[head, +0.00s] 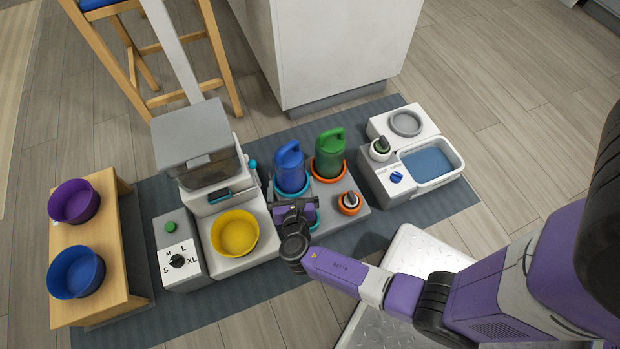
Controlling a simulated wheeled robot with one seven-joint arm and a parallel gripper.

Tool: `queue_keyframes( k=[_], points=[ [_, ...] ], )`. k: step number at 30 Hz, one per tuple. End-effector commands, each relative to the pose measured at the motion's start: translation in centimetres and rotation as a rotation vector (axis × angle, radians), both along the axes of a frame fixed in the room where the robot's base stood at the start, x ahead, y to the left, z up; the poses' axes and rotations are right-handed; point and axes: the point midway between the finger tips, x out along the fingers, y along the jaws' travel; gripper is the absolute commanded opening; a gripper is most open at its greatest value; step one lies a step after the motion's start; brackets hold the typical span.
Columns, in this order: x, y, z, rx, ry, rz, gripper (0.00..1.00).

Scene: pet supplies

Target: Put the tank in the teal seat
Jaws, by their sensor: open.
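A blue tank (290,168) with a loop handle stands upright on a grey base (343,223), in a blue-teal ring at its back left. A green tank (330,155) with a loop handle stands in an orange ring (318,172) to its right. A smaller teal ring (316,222) shows at the front left of the base, mostly hidden behind my gripper. My gripper (293,205) is open over the front left of the base, in front of the blue tank. It appears empty; whether it touches anything there cannot be told.
A small orange-ringed piece (348,203) with a dark top stands right of my gripper. A grey-white feeder with a yellow bowl (235,233) is close on the left. A basin unit (430,163) stands right. Purple (74,201) and blue (76,271) bowls sit on a wooden stand.

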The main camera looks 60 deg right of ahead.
Motion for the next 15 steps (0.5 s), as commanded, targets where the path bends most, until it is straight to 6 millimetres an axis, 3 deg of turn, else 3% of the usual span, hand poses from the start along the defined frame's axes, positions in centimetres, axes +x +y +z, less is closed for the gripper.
queue_keyframes(
  k=[4,7,12,15],
  points=[
    [-0.3,0.2,-0.1,0.011,-0.004,-0.001,1.00],
    [-1.8,1.0,-1.0,0.095,-0.031,-0.011,1.00],
    [-7.8,4.6,-2.9,0.459,-0.169,-0.084,1.00],
    [-11.6,7.3,-2.5,0.735,-0.286,-0.160,1.00]
  ],
)
